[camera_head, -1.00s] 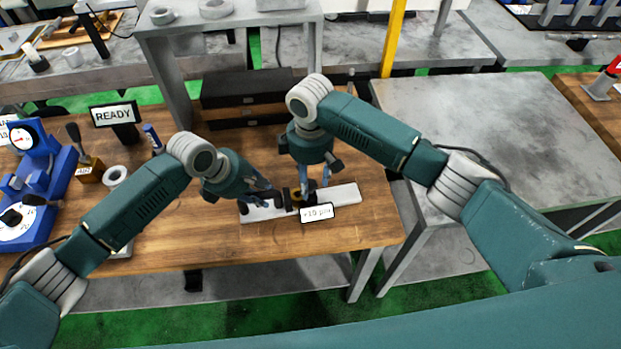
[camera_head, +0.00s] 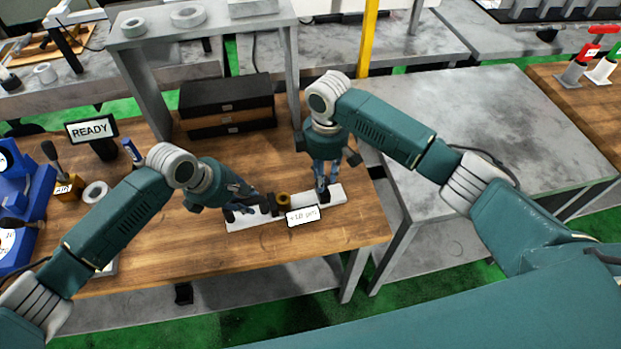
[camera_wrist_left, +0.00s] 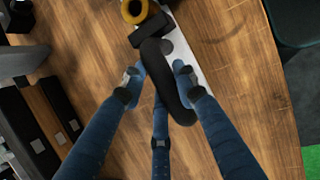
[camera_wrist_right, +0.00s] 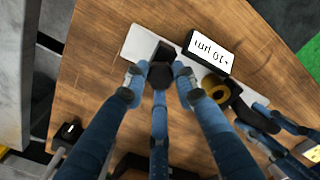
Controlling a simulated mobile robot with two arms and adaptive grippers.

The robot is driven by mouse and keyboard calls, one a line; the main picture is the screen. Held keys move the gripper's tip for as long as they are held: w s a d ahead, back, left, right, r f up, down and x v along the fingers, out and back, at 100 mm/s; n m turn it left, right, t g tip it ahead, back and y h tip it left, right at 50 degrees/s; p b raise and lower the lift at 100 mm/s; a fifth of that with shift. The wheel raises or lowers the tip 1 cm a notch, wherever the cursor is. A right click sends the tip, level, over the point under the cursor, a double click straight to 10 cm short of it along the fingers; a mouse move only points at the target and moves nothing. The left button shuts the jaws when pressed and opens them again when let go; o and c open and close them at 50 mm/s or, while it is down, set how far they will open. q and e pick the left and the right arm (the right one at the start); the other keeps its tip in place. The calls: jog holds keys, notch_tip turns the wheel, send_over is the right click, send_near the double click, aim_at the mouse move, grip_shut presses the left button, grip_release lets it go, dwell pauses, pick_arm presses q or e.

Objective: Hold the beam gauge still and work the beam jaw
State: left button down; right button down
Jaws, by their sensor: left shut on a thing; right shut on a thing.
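The beam gauge is a long pale bar (camera_head: 334,194) lying on the wooden bench, with black fittings and a brass ring (camera_head: 283,199) near its middle. A small label (camera_head: 303,215) stands in front of it. My left gripper (camera_head: 247,204) is shut on the gauge's black grip (camera_wrist_left: 165,70), at the left part of the bar. My right gripper (camera_head: 323,187) is shut on the black beam jaw (camera_wrist_right: 161,66) near the bar's right end. The jaw is apart from the ring, which also shows in the right wrist view (camera_wrist_right: 215,89). The fingers partly hide the grip and jaw.
Black drawers (camera_head: 226,103) stand behind the gauge beside a grey stand. A READY sign (camera_head: 92,130), a grey ring (camera_head: 95,192) and a blue instrument (camera_head: 38,200) are at the left. The bench front is clear. A grey table (camera_head: 470,120) is at the right.

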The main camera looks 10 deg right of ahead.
pick_arm(q)
jog(key=shift+a, duration=0.2)
pick_arm(e)
jog(key=c, duration=1.4)
grip_release()
jog(key=shift+w+d, duration=0.1)
jog(key=shift+d, duration=0.25)
jog(key=shift+a, duration=0.1)
jog(key=shift+r, duration=0.1)
jog(key=shift+a+r, duration=0.1)
jog(key=shift+r, duration=0.25)
pick_arm(q)
jog(key=shift+f, duration=0.1)
pick_arm(e)
notch_tip(320, 180, up, 11)
jog(key=shift+r, duration=0.1)
pick_arm(q)
jog(key=c, duration=1.3)
grip_release()
jog(key=shift+o, duration=0.2)
